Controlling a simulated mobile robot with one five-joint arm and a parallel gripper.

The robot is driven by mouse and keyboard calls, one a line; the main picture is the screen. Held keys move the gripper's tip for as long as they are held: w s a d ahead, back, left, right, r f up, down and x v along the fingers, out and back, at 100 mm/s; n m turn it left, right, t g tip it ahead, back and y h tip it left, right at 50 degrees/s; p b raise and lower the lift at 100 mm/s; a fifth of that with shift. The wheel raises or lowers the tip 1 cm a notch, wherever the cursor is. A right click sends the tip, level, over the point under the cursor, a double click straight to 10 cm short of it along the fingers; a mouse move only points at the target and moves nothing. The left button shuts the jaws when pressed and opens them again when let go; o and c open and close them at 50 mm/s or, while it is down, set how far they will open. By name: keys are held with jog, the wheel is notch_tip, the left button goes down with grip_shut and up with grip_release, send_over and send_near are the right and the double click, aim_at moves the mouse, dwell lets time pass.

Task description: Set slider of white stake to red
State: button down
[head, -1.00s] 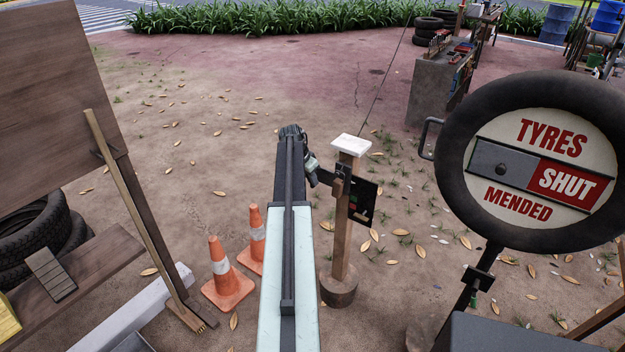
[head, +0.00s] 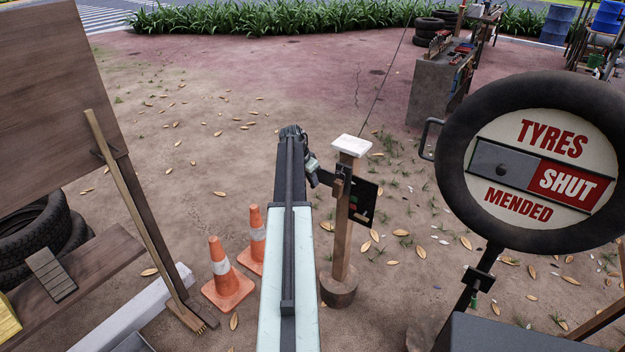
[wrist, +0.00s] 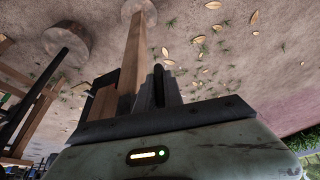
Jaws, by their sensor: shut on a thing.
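The white stake is a wooden post with a white cap (head: 350,145), upright on a round base (head: 338,288). A dark plate (head: 364,200) is fixed to its right side, with small red and green marks too small to read. My gripper (head: 316,172) is at the upper left side of the post, just below the cap. It is shut on a small part there, seemingly the slider, mostly hidden by the jaws. In the wrist view the post (wrist: 132,50) runs up from my gripper (wrist: 135,95), with a brown wooden block at its left.
A round tyre sign (head: 530,160) with a red SHUT panel stands at right. Two orange cones (head: 226,280) stand left of my arm. A wooden board (head: 55,100) and leaning broom (head: 140,215) are at far left. Open ground lies behind the stake.

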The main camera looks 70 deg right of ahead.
jog(key=shift+s+f, duration=0.1)
dwell(0.3)
notch_tip(320, 180, down, 12)
jog(key=b, duration=1.1)
jog(key=shift+r+b, duration=0.25)
jog(key=shift+b, duration=0.05)
jog(key=c, duration=1.5)
grip_release()
jog(key=shift+r, duration=0.1)
jog(key=p+v, duration=0.7)
jog(key=shift+a+r, duration=0.2)
jog(key=shift+r, duration=0.15)
